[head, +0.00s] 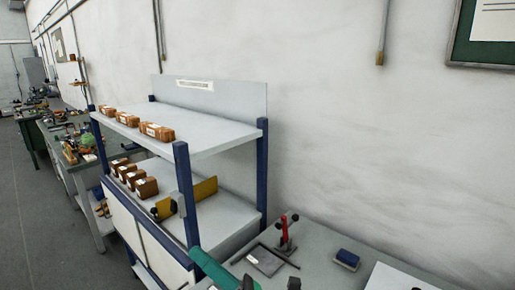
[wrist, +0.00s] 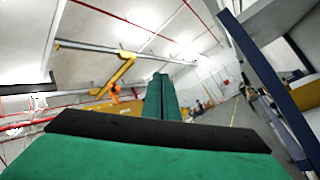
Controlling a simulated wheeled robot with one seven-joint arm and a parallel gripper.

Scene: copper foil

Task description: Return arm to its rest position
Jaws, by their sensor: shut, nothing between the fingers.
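My gripper (wrist: 161,84) shows in the middle of the wrist view as narrow green fingers held together, with nothing between them. The broad green body with a black edge below it in that view is mine. The camera looks up past the fingers at the ceiling and along the room, so the gripper is clear of any object there. In the head view, a teal part of my arm shows at the bottom edge, in front of the shelf unit's right end. The gripper's fingers cannot be made out in that view.
A shelf unit (head: 215,134) with blue posts holds brown boxes (head: 157,131) on two levels. A grey workbench (head: 318,240) at lower right carries a red-handled tool (head: 285,232) and a blue block (head: 347,259). Open floor (head: 40,215) lies at left. A blue post (wrist: 262,75) crosses the wrist view's right side.

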